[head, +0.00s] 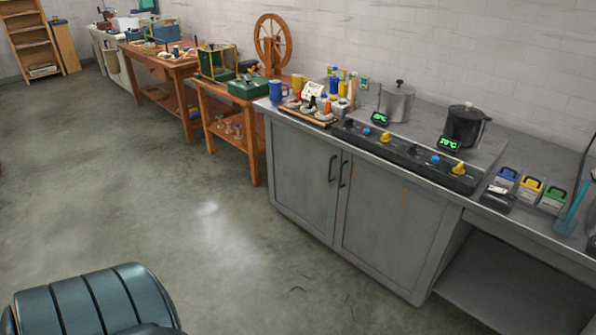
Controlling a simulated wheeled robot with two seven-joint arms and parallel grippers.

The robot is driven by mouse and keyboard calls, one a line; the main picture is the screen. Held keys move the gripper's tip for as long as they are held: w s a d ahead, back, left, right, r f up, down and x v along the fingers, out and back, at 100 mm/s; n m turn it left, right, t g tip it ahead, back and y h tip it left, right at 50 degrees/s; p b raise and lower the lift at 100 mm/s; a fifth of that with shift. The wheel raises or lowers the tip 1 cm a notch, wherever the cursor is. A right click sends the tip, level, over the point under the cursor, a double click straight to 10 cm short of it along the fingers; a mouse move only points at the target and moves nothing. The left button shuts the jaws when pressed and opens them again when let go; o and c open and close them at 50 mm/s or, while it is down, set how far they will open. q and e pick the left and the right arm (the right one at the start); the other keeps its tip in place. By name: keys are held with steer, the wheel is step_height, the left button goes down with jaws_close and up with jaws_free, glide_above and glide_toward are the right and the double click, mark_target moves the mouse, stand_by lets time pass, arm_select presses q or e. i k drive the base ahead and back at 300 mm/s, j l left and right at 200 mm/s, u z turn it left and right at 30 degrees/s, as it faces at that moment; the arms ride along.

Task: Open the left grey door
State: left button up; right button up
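The left grey door (301,181) is the left one of two doors on the front of the grey metal cabinet below the counter. It looks closed, flush with the front. Its dark vertical handle (332,168) is near its right edge. Beside that is the handle (344,171) of the right grey door (390,219), which also looks closed. Neither of my grippers shows in the head view, so I cannot see their state or where they are relative to the door.
The counter carries a steel pot (396,102), a dark pot (465,125), a knob panel (405,152) and a blue mug (278,91). A wooden table (250,147) stands left of the cabinet. An open bay (505,285) is at right.

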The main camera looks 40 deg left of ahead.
mark_target(304, 168)
steer(key=u, duration=1.45)
